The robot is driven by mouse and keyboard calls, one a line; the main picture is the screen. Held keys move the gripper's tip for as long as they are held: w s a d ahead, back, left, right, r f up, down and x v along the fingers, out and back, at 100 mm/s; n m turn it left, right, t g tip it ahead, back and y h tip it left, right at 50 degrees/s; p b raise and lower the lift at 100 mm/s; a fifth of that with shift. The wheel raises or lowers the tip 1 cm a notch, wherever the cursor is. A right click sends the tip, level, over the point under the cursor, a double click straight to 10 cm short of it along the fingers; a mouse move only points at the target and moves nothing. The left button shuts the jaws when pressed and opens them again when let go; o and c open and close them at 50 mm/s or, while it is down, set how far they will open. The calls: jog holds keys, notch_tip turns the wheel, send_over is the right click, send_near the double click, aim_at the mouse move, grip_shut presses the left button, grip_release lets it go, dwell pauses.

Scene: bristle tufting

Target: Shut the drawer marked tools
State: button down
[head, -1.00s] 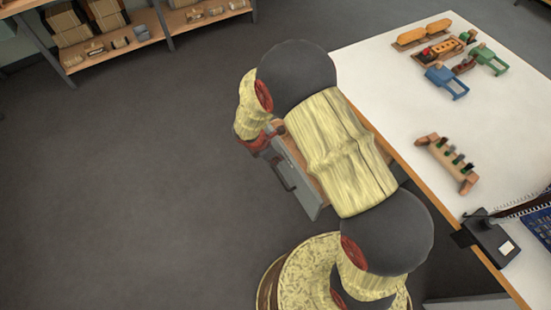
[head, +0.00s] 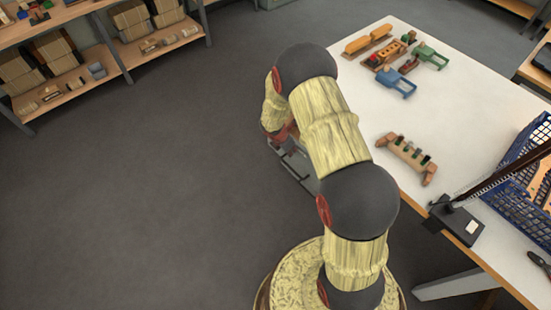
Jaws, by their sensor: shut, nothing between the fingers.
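A grey drawer front (head: 303,176) with a dark handle shows low beside the left side of the white table (head: 455,130). My arm covers most of the drawer, so I cannot see how far out it stands. No tools marking can be read. My gripper (head: 287,141) is at the drawer front's upper end, below my red and cream wrist. It is shut with nothing in it. Its fingertips are largely hidden, and I cannot tell whether they touch the front.
Shelves (head: 95,85) stand at the upper left. The grey floor (head: 150,190) to the left is clear.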

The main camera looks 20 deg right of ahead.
jog(key=w+d+p, duration=0.3)
jog(key=d, duration=0.7)
jog(key=shift+d, duration=0.25)
